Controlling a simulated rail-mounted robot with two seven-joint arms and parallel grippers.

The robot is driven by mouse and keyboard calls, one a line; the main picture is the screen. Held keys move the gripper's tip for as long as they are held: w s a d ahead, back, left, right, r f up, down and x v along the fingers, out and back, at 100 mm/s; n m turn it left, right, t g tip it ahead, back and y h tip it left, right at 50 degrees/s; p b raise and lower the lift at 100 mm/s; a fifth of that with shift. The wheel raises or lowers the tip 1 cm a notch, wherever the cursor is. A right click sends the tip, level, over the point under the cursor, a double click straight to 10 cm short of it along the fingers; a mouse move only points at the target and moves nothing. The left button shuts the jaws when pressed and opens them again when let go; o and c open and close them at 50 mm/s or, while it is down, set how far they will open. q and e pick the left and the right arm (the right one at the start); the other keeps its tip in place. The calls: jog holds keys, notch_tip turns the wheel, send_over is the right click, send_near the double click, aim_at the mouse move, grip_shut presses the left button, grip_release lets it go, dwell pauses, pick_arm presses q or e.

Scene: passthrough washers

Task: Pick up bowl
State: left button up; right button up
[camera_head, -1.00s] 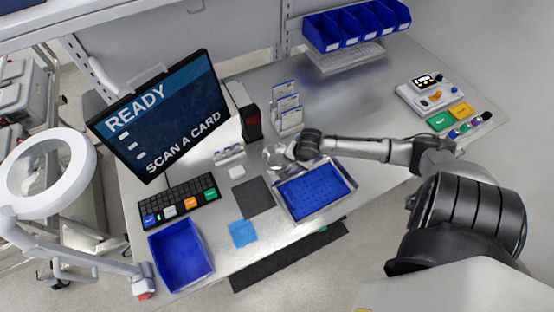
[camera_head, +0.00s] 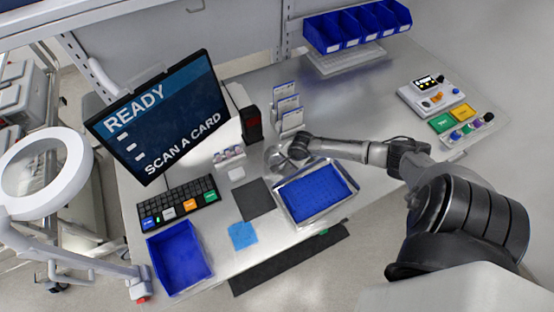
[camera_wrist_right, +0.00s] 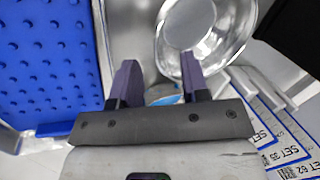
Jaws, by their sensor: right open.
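The shiny metallic bowl (camera_wrist_right: 205,35) is in the upper right of the right wrist view, its open side showing. In the head view the bowl (camera_head: 271,157) is mostly hidden behind my right gripper (camera_head: 283,158). My right gripper (camera_wrist_right: 158,68) is open, with two dark purple fingers. In the wrist view one finger overlaps the bowl's near-left rim and the other is left of the bowl, over the metal table. Nothing shows clamped between them, and I cannot tell whether a finger touches the bowl. My left gripper is not in view.
A metal tray with a blue studded mat (camera_head: 315,191) lies just in front of my gripper. White card holders (camera_head: 288,108) stand close behind. A blue bin (camera_head: 180,256), keyboard (camera_head: 178,202) and monitor (camera_head: 160,115) are at the left. The table's right middle is fairly clear.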

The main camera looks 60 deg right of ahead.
aim_at(277, 159)
jog(key=shift+x, duration=2.45)
jog(key=shift+w, duration=0.1)
grip_shut()
jog(key=shift+d, duration=0.1)
